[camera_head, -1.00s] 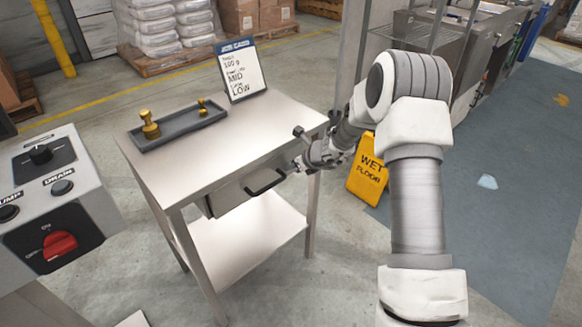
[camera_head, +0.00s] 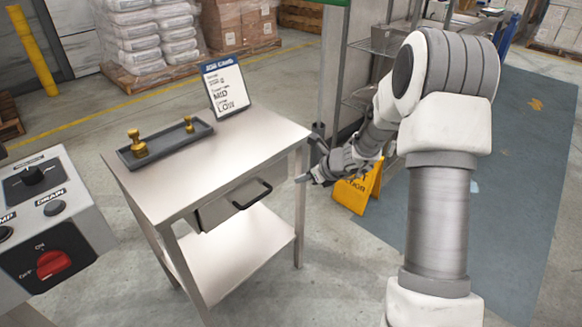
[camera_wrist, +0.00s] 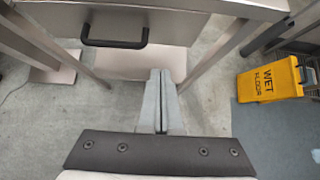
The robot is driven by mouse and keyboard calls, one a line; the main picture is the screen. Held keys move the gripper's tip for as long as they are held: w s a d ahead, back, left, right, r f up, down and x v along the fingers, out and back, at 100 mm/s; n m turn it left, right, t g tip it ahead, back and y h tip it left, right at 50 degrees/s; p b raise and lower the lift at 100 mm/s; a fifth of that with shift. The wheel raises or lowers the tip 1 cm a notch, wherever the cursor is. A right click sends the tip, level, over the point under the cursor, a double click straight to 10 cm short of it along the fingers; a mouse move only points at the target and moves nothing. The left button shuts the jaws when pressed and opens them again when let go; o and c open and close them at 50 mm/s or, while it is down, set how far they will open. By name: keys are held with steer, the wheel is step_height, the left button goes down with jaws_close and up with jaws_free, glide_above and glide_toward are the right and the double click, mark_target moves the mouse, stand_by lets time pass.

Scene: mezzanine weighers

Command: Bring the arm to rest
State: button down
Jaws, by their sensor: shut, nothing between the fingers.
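My gripper (camera_head: 301,179) is at the right end of the steel table, just right of the drawer handle, and apart from it. In the wrist view my gripper (camera_wrist: 161,75) has its two fingers pressed together with nothing between them. The drawer (camera_head: 221,205) under the table top looks shut or nearly so. Its black handle (camera_head: 252,195) also shows in the wrist view (camera_wrist: 114,43), ahead and left of the fingers. My arm reaches out from the lower right of the head view.
The steel table (camera_head: 240,150) bears a grey tray (camera_head: 165,147) with brass weights and a job card (camera_head: 225,88). A yellow wet floor sign (camera_head: 355,190) stands close behind my gripper. A control box (camera_head: 50,215) is at left. Open floor lies right of my arm.

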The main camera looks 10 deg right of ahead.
steer(key=s+a+r+n+g+p, duration=0.1)
steer(key=s+a+r+n+p, duration=0.2)
steer(key=s+r+n, duration=0.7)
steer(key=s+a+r+n+g+p, duration=0.1)
steer(key=s+a+r+n+p, duration=0.35)
steer(key=r, duration=0.85)
steer(key=s+d+r+n+h+p, duration=0.1)
steer(key=s+r+n, duration=0.4)
steer(key=s, duration=0.5)
steer(key=s+d+r+n+h+p, duration=0.2)
steer(key=s+d+r+n+h, duration=0.2)
steer(key=s+n, duration=0.5)
steer(key=shift+s+d+r, duration=0.55)
steer(key=shift+s+d, duration=0.1)
steer(key=shift+d, duration=0.4)
steer(key=shift+a+n, duration=0.2)
steer(key=shift+n, duration=0.05)
